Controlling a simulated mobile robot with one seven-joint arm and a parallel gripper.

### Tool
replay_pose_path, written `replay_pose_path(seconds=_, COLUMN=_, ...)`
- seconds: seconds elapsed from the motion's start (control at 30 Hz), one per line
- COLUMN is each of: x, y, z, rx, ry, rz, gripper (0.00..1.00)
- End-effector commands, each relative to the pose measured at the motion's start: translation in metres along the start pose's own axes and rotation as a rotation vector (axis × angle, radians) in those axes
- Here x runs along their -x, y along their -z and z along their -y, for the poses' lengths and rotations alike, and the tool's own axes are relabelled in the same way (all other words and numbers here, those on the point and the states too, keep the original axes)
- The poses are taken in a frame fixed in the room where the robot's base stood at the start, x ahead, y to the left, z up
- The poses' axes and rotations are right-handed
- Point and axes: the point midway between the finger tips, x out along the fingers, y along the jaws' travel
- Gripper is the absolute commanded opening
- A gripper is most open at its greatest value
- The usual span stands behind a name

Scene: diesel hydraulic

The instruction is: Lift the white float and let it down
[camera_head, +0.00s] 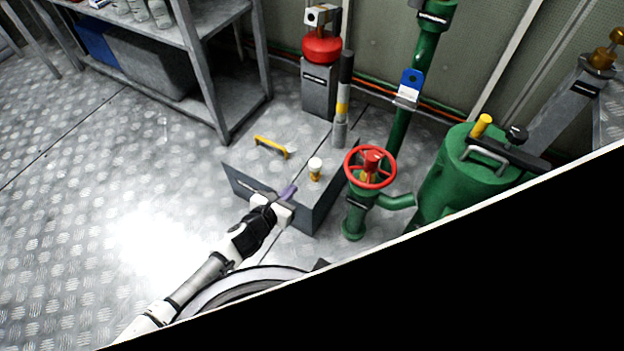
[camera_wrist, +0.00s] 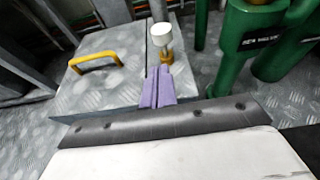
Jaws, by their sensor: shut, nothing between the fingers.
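The white float (camera_head: 315,164) is a small white cap on a short yellow-brown stem, upright on top of a low grey metal box (camera_head: 262,194). In the wrist view the white float (camera_wrist: 161,35) stands just beyond my fingertips, with its brass-coloured stem below it. My gripper (camera_head: 289,191) is over the box's front part, to the left of and nearer than the float. Its purple fingers (camera_wrist: 158,76) are together and hold nothing. I cannot tell whether the fingertips touch the stem; in the head view a gap shows between them and the float.
A yellow handle (camera_head: 271,147) is on the box top, left of the float. A red handwheel (camera_head: 370,167) on a green valve stands close at the right. A grey post with a yellow band (camera_head: 342,100) rises behind. Open floor lies at the left.

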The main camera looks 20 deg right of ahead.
Motion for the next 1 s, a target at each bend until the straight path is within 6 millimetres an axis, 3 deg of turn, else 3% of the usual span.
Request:
replay_pose_path(seconds=0.03, x=-0.004, y=0.012, z=-0.001, rx=-0.015, ry=0.003, rz=-0.005, gripper=0.00)
replay_pose_path(seconds=0.27, x=-0.015, y=0.014, z=0.000, rx=-0.024, ry=0.007, rz=-0.005, gripper=0.00)
replay_pose_path(seconds=0.73, x=-0.091, y=0.015, z=0.001, rx=-0.022, ry=0.008, rz=-0.006, gripper=0.00)
replay_pose_path(seconds=1.0, x=-0.105, y=0.014, z=0.000, rx=-0.020, ry=0.006, rz=-0.006, gripper=0.00)
